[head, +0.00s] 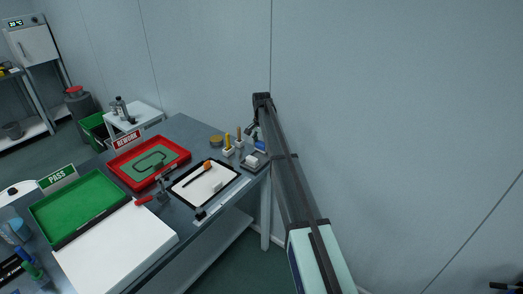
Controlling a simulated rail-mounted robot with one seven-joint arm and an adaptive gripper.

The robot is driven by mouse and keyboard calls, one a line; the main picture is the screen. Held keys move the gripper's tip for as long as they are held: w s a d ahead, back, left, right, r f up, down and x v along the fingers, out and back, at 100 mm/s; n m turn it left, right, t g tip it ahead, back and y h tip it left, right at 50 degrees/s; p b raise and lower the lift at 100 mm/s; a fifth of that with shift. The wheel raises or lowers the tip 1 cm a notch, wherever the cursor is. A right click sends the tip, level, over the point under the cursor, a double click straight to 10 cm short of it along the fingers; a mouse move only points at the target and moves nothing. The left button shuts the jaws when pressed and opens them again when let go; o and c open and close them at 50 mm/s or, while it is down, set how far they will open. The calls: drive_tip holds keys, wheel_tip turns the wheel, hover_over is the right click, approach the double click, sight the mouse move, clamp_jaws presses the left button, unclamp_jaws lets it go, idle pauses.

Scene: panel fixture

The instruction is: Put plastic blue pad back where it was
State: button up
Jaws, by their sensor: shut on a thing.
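A small blue piece (260,145), which looks like the plastic blue pad, is at the far right end of the workbench, just above a grey tray (262,168). My gripper (254,134) is small and dark beside it, below the far end of my arm. It appears shut on the blue pad. The arm partly covers this spot, and the fingertips are too small to make out. I cannot tell whether the pad touches anything below it.
On the bench (177,128) are a green PASS tray (80,205), a red REWORK tray (122,158) with a dark cable loop, and a black-edged white board (222,186). Small bottles and holders (228,150) crowd the gripper's left. A wall (400,120) stands behind.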

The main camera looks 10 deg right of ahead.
sight(261, 150)
drive_tip(key=shift+f+p, duration=0.4)
drive_tip(key=shift+f, duration=1.55)
drive_tip(key=shift+f, duration=0.15)
drive_tip(key=o, duration=1.1)
wheel_tip(261, 150, up, 12)
drive_tip(key=b, duration=0.3)
